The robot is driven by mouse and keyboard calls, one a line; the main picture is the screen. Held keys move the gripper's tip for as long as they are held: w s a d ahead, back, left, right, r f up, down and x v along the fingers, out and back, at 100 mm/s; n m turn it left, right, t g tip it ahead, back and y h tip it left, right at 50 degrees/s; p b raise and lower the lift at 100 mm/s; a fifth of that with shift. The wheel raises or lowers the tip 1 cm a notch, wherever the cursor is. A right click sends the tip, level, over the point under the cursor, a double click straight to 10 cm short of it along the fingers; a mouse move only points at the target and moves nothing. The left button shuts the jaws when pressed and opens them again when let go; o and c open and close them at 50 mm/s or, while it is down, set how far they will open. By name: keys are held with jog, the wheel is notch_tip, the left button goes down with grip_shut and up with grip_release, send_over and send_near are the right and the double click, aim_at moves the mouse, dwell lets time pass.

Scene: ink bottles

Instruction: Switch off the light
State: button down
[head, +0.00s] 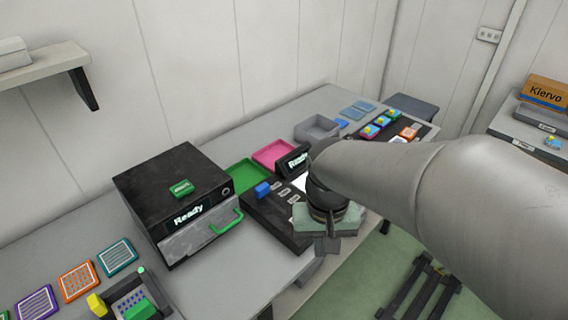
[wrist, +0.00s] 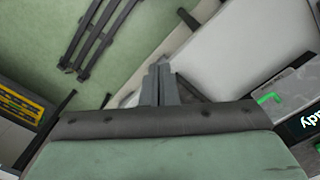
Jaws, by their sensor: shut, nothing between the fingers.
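My gripper (head: 325,246) hangs over the front edge of the table, beside a black panel (head: 268,215). In the wrist view my gripper (wrist: 160,82) has its two grey fingers together, with nothing between them. A bright white patch (head: 301,182) shows on the black panel, partly hidden behind my arm; I cannot tell whether it is the light. No light switch can be clearly made out, and my arm covers part of this area.
A black machine (head: 175,180) with a green handle (head: 228,222) stands left of the panel. Green (head: 246,172) and pink (head: 272,154) trays and a grey bin (head: 317,128) lie behind. A dark rack (head: 424,285) stands on the green floor. A socket plate (head: 489,35) is on the wall.

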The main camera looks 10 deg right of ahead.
jog(key=w+a+m+g+h+p, duration=0.1)
jog(key=w+m, duration=0.3)
jog(key=w, duration=0.6)
jog(key=w+a+r+m+g+h+p, duration=0.1)
jog(key=w+m+p, duration=0.2)
jog(key=w, duration=0.8)
jog(key=shift+r+m+g, duration=0.25)
jog(key=shift+m+g, duration=0.15)
jog(key=shift+m, duration=0.7)
jog(key=p+x, duration=0.3)
jog(key=x, duration=1.1)
jog(key=shift+d, duration=0.1)
